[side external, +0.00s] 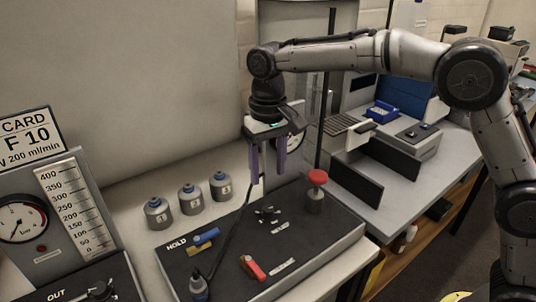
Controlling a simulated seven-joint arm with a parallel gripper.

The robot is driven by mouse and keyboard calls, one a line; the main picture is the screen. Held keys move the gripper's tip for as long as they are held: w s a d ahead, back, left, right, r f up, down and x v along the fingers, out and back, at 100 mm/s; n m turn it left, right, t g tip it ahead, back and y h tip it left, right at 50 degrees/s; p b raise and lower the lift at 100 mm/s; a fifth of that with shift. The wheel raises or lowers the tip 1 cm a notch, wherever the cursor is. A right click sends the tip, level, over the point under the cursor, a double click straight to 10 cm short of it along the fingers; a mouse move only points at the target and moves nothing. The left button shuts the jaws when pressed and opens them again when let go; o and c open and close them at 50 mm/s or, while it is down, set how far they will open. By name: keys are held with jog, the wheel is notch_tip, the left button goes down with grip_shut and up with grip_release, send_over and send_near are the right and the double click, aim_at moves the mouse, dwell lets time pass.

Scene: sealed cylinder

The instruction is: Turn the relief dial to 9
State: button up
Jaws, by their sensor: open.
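My gripper (268,165) hangs pointing down above the dark panel (325,245), with its two purple fingers apart and nothing seen between them. A small black knob with a pointed shape (267,214) stands on the panel below the fingers, with a gap between. A small white label lies in front of it, too small to read. I cannot tell for sure whether this knob is the relief dial, and no number on it is legible. Another black knob (101,291) sits by the word OUT at the lower left.
A red-topped post (317,178) rises from the panel just right of the gripper. The panel also bears a blue lever (206,236), a red lever (252,267) and a cable. Several grey canisters (190,199) stand behind it. A gauge unit (45,215) is at left.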

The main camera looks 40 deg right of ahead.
notch_tip(320, 180, up, 3)
jog(key=shift+r, duration=0.2)
jog(key=shift+d, duration=0.1)
jog(key=s+d+r+m+t, duration=0.2)
jog(key=s+d+r+t, duration=0.1)
jog(key=s+d+r, duration=1)
jog(key=s+d+f+n+t, duration=0.1)
jog(key=s+d+f, duration=0.1)
jog(key=s+f, duration=0.5)
jog(key=s+d+f+n+t, duration=0.1)
jog(key=s+f+n, duration=0.1)
jog(key=s+f, duration=0.5)
jog(key=shift+s+d+f+t, duration=0.3)
jog(key=shift+s+d, duration=0.1)
jog(key=shift+s, duration=0.65)
